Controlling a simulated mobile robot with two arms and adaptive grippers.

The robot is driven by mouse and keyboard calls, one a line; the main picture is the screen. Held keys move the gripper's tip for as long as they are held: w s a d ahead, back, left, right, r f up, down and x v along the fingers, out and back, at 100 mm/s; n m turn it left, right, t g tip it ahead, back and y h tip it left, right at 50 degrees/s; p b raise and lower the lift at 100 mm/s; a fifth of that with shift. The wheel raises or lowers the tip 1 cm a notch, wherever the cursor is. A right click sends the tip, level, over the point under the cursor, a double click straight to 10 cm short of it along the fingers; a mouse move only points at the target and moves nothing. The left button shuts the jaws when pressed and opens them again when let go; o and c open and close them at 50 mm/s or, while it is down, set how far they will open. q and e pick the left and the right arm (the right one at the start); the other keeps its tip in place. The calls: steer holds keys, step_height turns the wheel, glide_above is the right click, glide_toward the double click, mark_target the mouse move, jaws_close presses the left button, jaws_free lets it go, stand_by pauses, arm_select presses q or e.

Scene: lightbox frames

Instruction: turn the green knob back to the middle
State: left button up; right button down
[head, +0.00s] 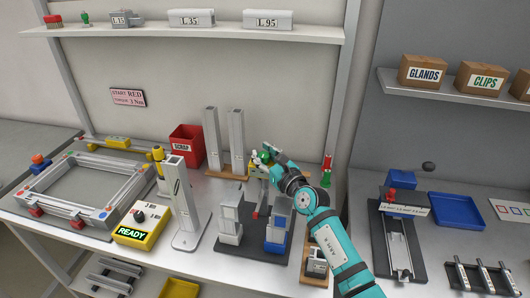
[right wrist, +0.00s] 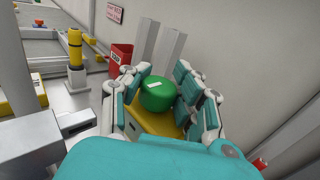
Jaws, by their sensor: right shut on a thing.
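The green knob (right wrist: 159,96) is round, with a small white mark on its top. It sits on a yellow base (right wrist: 165,122) in the right wrist view. In the head view only a little green of the knob (head: 264,157) shows beside my fingers. My right gripper (head: 270,158) is shut on the knob, with teal-padded fingers on both sides of it. The fingers (right wrist: 160,92) hide the knob's sides and part of the base. My left gripper is not in view.
Two grey upright profiles (head: 236,140) stand just behind the knob, with a red scrap bin (head: 187,147) to their left. Grey blocks with a blue one (head: 276,235) stand in front. A red-and-green bottle-like piece (head: 326,172) stands to the right. A yellow READY box (head: 142,225) is at left.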

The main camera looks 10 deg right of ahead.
steer(key=c, duration=1.3)
jaws_free()
steer(key=shift+s+f, duration=0.15)
steer(key=shift+f, duration=0.25)
steer(key=o, duration=0.4)
steer(key=shift+s+d+r, duration=0.15)
steer(key=shift+r, duration=0.1)
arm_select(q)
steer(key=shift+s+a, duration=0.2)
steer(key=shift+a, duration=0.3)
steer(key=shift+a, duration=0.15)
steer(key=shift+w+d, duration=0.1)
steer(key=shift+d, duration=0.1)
arm_select(e)
steer(key=v, duration=1.1)
steer(key=shift+s+d, duration=0.25)
steer(key=shift+s, duration=0.1)
